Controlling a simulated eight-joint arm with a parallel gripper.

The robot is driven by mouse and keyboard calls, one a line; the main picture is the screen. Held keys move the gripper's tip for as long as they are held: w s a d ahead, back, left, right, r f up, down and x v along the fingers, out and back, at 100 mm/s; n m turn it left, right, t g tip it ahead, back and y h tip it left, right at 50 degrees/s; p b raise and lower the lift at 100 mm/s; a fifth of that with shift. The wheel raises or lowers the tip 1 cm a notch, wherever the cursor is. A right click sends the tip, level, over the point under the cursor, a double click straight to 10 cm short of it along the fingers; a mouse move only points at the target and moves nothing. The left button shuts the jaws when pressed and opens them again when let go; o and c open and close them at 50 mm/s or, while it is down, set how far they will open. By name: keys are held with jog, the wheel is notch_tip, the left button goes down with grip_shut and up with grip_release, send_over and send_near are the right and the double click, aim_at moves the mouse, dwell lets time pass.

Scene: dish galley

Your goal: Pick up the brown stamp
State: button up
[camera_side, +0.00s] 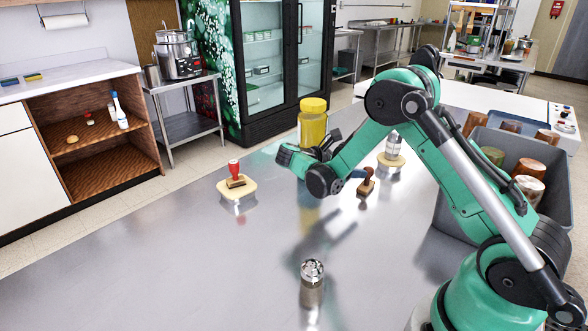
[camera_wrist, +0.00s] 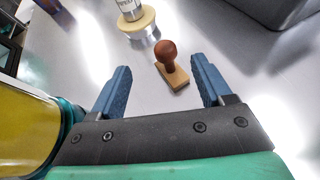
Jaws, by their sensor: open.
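The brown stamp (camera_side: 367,183) stands upright on the steel table, with a round dark brown knob on a lighter wooden block. It also shows in the wrist view (camera_wrist: 172,66), ahead of the gap between my two blue fingers. My gripper (camera_wrist: 162,92) is open and empty, and the stamp lies a little beyond the fingertips, nearer the right finger. In the side view my gripper (camera_side: 356,172) is partly hidden by my arm, beside the stamp.
A shaker on a pale round dish (camera_side: 391,161) stands just behind the stamp. A yellow jar (camera_side: 313,125) is close beside my arm. A red-handled stamp (camera_side: 235,175) on a pale dish is at left. A glass shaker (camera_side: 312,284) stands in front. A grey bin (camera_side: 487,142) is at right.

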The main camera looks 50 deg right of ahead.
aim_at(369, 167)
jog(key=shift+s+d+f+g, duration=0.3)
jog(key=shift+d+f+g, duration=0.1)
jog(key=shift+f, duration=0.1)
jog(key=shift+x, duration=2.65)
grip_shut()
